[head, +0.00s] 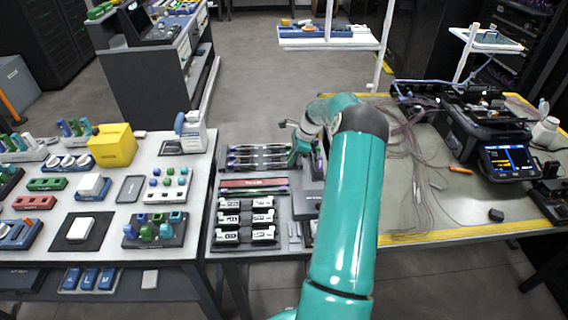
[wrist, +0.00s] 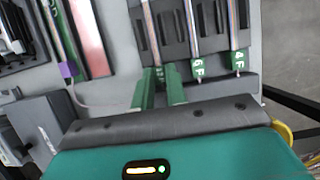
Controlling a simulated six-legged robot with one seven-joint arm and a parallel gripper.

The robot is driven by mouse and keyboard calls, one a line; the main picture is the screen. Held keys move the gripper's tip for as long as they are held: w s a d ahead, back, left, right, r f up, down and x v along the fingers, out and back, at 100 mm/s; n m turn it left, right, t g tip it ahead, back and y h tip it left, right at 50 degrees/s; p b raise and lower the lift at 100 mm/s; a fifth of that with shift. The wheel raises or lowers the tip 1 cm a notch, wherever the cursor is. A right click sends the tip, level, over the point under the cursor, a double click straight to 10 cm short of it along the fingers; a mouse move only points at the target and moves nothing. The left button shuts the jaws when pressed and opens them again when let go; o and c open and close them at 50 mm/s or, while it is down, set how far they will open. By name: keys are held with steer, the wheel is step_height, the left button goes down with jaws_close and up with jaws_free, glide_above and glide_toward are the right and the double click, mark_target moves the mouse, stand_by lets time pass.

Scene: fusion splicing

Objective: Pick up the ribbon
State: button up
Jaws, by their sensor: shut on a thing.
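Striped ribbons lie in a dark slotted rack (wrist: 178,48) in the wrist view. Two of them end in green tags, one marked 6F (wrist: 197,66) and one marked 4F (wrist: 239,62). A further ribbon (wrist: 150,32) to their left runs down to my gripper (wrist: 159,80). The green fingers are shut on this ribbon near its end, and they hide its tag. Most of its length still lies along the rack. In the head view the rack (head: 258,156) is on the middle table, with my gripper at its right end, partly hidden by my arm.
A red block (wrist: 88,38) and another ribbon lie left of the rack. Black holders with white labels (head: 245,220) stand in front of it. A fusion splicer (head: 470,125) and loose fibres cover the right table. A yellow box (head: 113,146) stands on the left table.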

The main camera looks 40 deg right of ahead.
step_height(320, 180, up, 10)
stand_by(0.6)
stand_by(0.4)
